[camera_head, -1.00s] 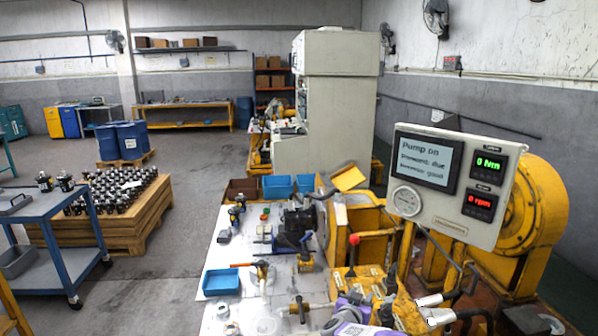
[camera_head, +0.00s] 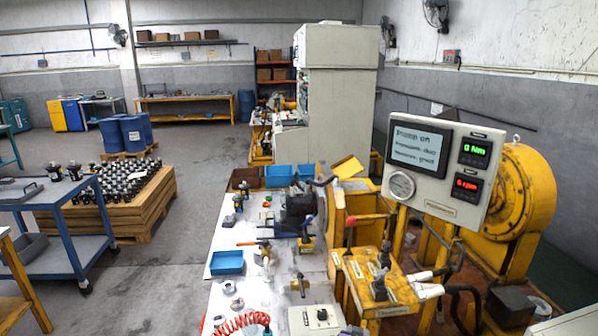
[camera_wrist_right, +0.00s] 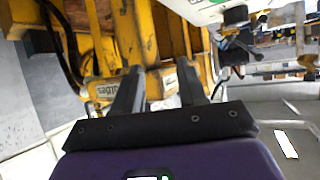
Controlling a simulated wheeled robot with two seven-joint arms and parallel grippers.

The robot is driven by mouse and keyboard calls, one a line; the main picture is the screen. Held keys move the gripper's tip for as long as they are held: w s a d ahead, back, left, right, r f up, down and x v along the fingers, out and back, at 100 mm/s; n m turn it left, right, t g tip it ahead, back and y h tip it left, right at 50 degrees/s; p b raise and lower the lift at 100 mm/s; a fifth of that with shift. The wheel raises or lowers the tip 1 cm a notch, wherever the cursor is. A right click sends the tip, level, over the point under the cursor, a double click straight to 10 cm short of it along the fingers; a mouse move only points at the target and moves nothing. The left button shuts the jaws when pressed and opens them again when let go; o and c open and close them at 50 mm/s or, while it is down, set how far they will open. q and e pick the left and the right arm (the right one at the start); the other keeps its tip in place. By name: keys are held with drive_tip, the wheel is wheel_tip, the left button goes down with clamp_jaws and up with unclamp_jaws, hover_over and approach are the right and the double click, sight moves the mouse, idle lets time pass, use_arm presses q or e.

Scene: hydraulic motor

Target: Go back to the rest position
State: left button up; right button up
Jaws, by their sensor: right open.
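My right gripper (camera_wrist_right: 160,78) shows in the right wrist view, with its two dark fingers apart and nothing between them. Yellow machine parts (camera_wrist_right: 150,35) lie beyond the fingers. My left gripper is in no current view.
A control panel (camera_head: 440,172) with a pump screen and two readouts stands over the console. The workbench (camera_head: 285,268) holds a blue tray (camera_head: 227,262), tools and a red coiled hose (camera_head: 243,321). A blue cart (camera_head: 75,203) stands left, with open floor between.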

drive_tip(key=s+a+f+n+g+y, duration=0.1)
drive_tip(key=s+a+f+g+y, duration=0.15)
drive_tip(key=s+f, duration=0.5)
drive_tip(key=s+a+f+g+y, duration=0.1)
drive_tip(key=s+f+g+y, duration=0.15)
drive_tip(key=s+f, duration=0.55)
drive_tip(key=s+a+f+g+y, duration=0.1)
drive_tip(key=s+a+g, duration=0.1)
drive_tip(key=s, duration=0.9)
drive_tip(key=s+a+f+g+y, duration=0.1)
drive_tip(key=s+g, duration=0.3)
drive_tip(key=s, duration=0.8)
drive_tip(key=shift+a+f+y, duration=0.2)
drive_tip(key=shift+a+y, duration=0.2)
drive_tip(key=shift+a, duration=0.3)
